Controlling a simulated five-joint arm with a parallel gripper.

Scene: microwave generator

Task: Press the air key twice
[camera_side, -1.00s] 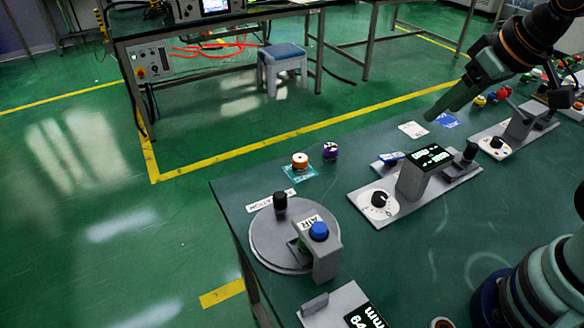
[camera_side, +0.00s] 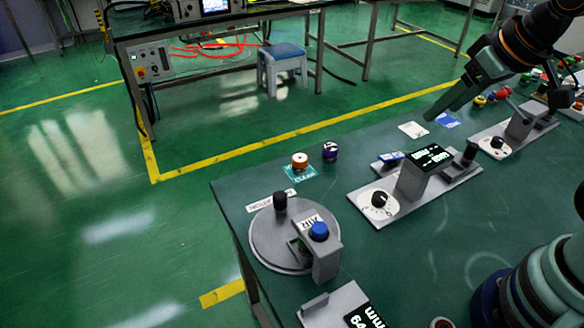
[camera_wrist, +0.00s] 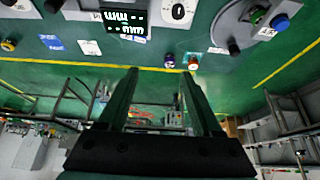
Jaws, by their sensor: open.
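The air key is a round blue button (camera_side: 319,231) on top of a grey bracket labelled "AIR" (camera_side: 307,222). The bracket stands at the edge of a round grey rotation plate (camera_side: 268,240) at the near left of the table. In the wrist view the blue button (camera_wrist: 281,21) shows at the upper right, upside down. My gripper (camera_side: 449,104) is at the upper right of the side view, above the table and well apart from the button. Its two fingers (camera_wrist: 160,88) are spread and nothing is between them.
A grey unit with a lit display (camera_side: 430,158) and a dial (camera_side: 379,200) stands mid-table. A black knob (camera_side: 280,202) stands on the plate. Orange (camera_side: 300,161) and purple (camera_side: 330,151) pieces sit near the far edge. Another display unit (camera_side: 345,308) is at the front.

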